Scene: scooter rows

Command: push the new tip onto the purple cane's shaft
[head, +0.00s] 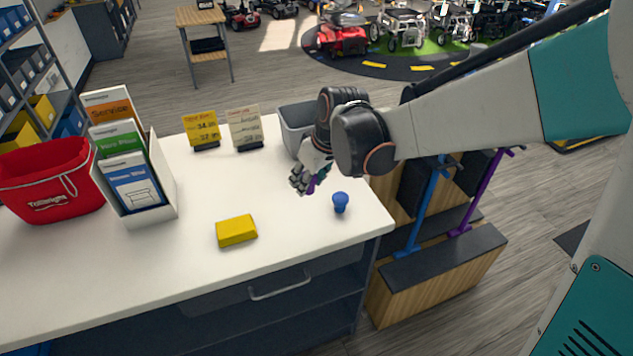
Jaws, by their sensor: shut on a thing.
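My gripper (306,181) is over the white counter, near its right end, pointing down and left. It is shut on a small purple piece (312,184), mostly hidden by the fingers; it looks like a cane tip. The purple cane (478,192) stands tilted in a wooden display stand beyond the counter's right edge, well to the right of my gripper. Its upper end is by a dark clip. A blue cane (427,205) stands tilted to its left, nearer the counter. A small blue knob-like piece (340,203) stands on the counter to the right of my gripper.
A yellow block (236,231) lies on the counter (290,222). A grey bin (293,126) and two price cards (203,130) stand behind. A brochure holder (155,205) and a red basket (48,180) are left. The wooden stand (430,290) adjoins the counter's right side.

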